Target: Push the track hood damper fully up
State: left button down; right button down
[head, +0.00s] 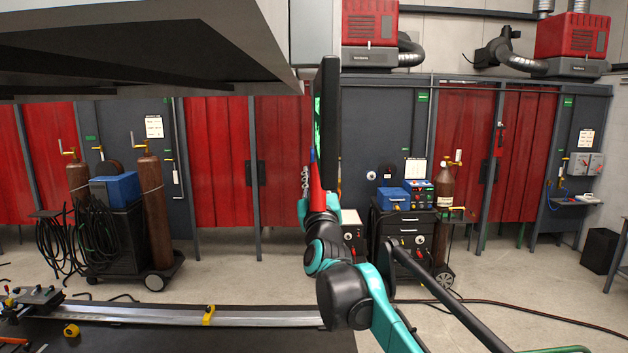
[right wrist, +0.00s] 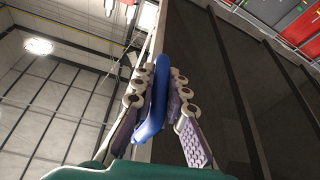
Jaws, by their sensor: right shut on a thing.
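The blue handle (right wrist: 152,118) stands in the middle of the right wrist view, beside a long dark panel. My right gripper (right wrist: 160,80) has its fingers on both sides of the handle and is shut on it. In the head view my right arm reaches up from the lower right to a narrow dark upright panel (head: 330,115), which seems to be the damper part seen edge-on. A small bit of blue shows at its lower left. The fingers are hardly visible there. The large grey hood (head: 200,83) overhangs at upper left. My left gripper is in neither view.
A dark table with a long metal rail (head: 250,317) and a yellow tape measure (head: 71,330) lies at lower left. Red-curtained booths, a cylinder cart (head: 120,240) and a dark tool cabinet (head: 408,232) stand behind. Open floor lies between.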

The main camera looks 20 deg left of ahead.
jog(key=shift+r, duration=0.15)
jog(key=c, duration=1.5)
grip_release()
jog(key=shift+c, duration=0.2)
jog(key=shift+s, duration=0.1)
jog(key=shift+s+d+f, duration=0.2)
jog(key=shift+s+f, duration=0.15)
jog(key=shift+s, duration=0.1)
jog(key=v, duration=1.1)
jog(key=shift+r, duration=0.15)
